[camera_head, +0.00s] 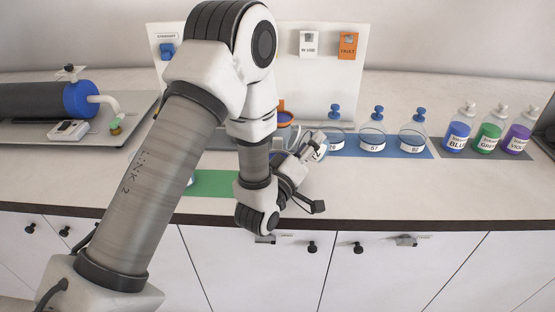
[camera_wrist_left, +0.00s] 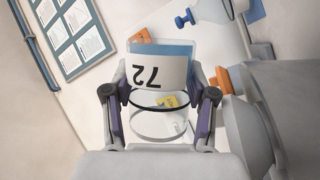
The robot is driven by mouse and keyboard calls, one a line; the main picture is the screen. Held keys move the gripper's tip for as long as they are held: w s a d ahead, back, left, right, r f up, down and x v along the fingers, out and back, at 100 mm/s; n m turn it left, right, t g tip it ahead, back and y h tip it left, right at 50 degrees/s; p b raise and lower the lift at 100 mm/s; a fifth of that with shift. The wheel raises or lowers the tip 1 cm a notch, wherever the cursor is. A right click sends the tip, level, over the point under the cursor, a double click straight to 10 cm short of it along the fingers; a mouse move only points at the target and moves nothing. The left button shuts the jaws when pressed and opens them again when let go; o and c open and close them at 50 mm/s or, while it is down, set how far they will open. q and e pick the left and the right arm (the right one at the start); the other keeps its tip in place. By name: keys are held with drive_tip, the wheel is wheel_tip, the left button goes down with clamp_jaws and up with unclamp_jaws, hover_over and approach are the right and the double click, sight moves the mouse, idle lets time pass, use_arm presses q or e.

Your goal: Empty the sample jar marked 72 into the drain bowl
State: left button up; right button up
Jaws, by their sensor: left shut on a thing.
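My left gripper (camera_wrist_left: 158,108) is shut on the sample jar marked 72 (camera_wrist_left: 160,70), which sits between its two fingers. The white label reads upside down in the left wrist view, with blue liquid beside it. In the head view the left gripper (camera_head: 312,150) is at the end of the arm, over the front of the bench, and the jar is mostly hidden by it. An orange-rimmed vessel (camera_head: 285,116) shows partly behind my arm; I cannot tell whether it is the drain bowl. My right gripper is not in view.
Blue-stoppered jars (camera_head: 373,138) stand on a blue mat (camera_head: 350,152) to the right. Blue, green and violet bottles (camera_head: 488,135) stand farther right. A green mat (camera_head: 212,184) lies partly behind my arm. A blue-ended cylinder (camera_head: 80,98) is at left. The front right of the bench is clear.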

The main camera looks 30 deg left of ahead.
use_arm(q)
drive_tip(key=shift+s+a+r+n+t+y+b, duration=0.1)
drive_tip(key=shift+r+n+t+y+b, duration=0.25)
drive_tip(key=shift+n+b, duration=0.85)
drive_tip(key=shift+a+r+n+t+y+b, duration=0.1)
drive_tip(key=shift+r+n+t+y+b, duration=0.25)
drive_tip(key=shift+n+b, duration=0.8)
idle(5.7)
